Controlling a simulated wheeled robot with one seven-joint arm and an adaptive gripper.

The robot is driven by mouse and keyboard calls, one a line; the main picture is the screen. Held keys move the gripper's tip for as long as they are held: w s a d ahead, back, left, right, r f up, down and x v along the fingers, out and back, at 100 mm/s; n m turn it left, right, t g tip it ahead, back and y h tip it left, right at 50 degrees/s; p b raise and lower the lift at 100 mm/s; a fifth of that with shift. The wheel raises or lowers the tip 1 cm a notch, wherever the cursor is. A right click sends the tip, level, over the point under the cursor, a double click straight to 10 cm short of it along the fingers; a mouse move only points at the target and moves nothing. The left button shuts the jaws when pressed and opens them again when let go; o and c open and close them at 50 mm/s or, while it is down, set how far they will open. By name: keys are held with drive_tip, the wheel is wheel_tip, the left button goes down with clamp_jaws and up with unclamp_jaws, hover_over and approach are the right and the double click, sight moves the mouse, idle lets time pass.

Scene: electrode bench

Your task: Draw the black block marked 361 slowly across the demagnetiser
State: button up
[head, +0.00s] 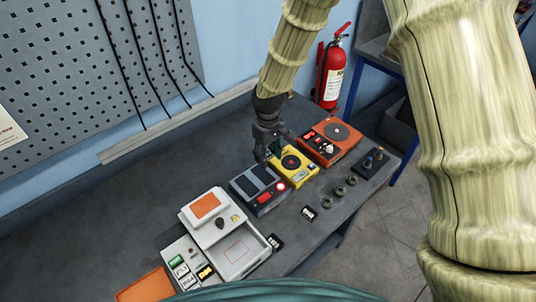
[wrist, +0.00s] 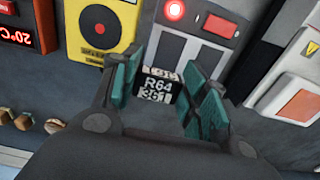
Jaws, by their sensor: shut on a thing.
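The black block marked 361 (wrist: 156,90) has a white label reading R64 361 and sits between the green-padded fingers of my gripper (wrist: 164,88). My gripper (head: 270,147) is shut on it, behind the yellow unit and the grey unit in the head view, where the block is hard to make out. The grey unit (head: 258,188) has two dark plates and a lit red lamp; it also shows in the wrist view (wrist: 193,42). The yellow unit (head: 295,165) has a round black disc and shows in the wrist view (wrist: 102,28). No readable label tells which is the demagnetiser.
An orange unit (head: 330,140) with a round plate stands beyond the yellow one. A white device (head: 223,232) with an orange panel stands at the near left. Small black labelled blocks (head: 309,214) and several round pieces (head: 339,191) lie along the front. A perforated panel (head: 90,60) stands behind.

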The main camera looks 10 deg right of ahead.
drive_tip(key=shift+r+p, duration=0.5)
drive_tip(key=shift+r, duration=0.4)
